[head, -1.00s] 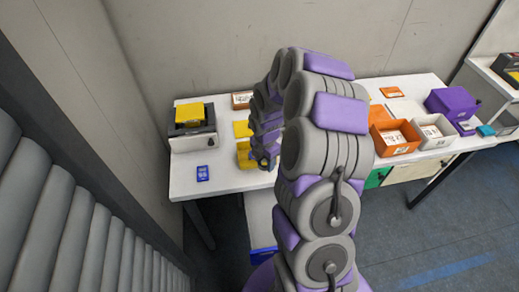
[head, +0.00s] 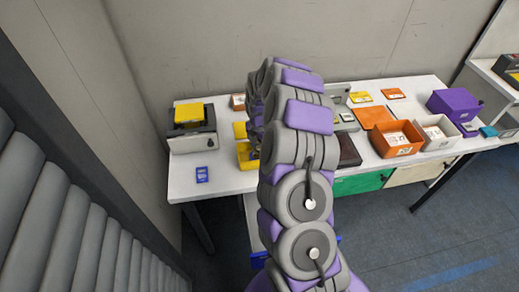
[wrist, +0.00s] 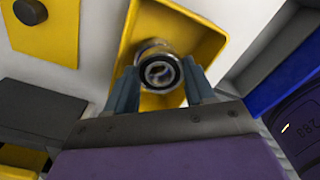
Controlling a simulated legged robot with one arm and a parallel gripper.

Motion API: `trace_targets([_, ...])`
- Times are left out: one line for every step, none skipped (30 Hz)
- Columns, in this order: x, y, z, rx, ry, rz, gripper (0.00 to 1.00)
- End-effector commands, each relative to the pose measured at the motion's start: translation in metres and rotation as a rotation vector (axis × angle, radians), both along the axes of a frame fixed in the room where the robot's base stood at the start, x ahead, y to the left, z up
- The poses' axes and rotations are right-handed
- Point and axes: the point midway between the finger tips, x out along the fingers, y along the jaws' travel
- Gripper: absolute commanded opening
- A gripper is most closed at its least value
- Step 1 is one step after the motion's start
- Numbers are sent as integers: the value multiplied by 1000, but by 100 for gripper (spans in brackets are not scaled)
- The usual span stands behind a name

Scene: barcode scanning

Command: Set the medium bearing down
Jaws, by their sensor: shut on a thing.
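The medium bearing (wrist: 159,70) is a steel ring with a dark inner band, seen in the wrist view. My gripper (wrist: 158,88) is shut on it, one finger on each side. Behind the bearing in that view is a yellow box (wrist: 200,33), open towards the camera; I cannot tell how far the bearing is from its bottom. In the head view the yellow box (head: 247,157) shows at the left of my arm. My arm hides the gripper's fingertips and the bearing there.
A yellow lid with a dark knob (wrist: 52,30) lies beside the box. A grey device with a yellow top (head: 191,128) and a blue card (head: 202,174) are on the white table (head: 225,183). Orange (head: 397,139) and white (head: 435,132) boxes stand to the right.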

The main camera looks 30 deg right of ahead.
Motion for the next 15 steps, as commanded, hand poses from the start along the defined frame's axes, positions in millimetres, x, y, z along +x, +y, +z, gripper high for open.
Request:
trace_targets([-1, 0, -11, 0, 3, 0, 19])
trace_targets([-1, 0, -14, 0, 2, 0, 19])
trace_targets([-1, 0, -16, 0, 2, 0, 19])
trace_targets([-1, 0, -17, 0, 1, 0, 19])
trace_targets([0, 0, -17, 0, 0, 0, 19])
trace_targets([0, 0, -16, 0, 0, 0, 19])
trace_targets([0, 0, -15, -1, -1, 0, 19])
trace_targets([0, 0, -15, -1, -1, 0, 19])
trace_targets([0, 0, -15, -1, -1, 0, 19])
trace_targets([0, 0, -15, -1, -1, 0, 19])
trace_targets([0, 0, -15, -1, -1, 0, 19])
trace_targets([0, 0, -16, -1, -1, 0, 19])
trace_targets([0, 0, -17, -1, 0, 0, 19])
trace_targets([0, 0, -17, -1, 0, 0, 19])
trace_targets([0, 0, -19, -1, -1, 0, 19])
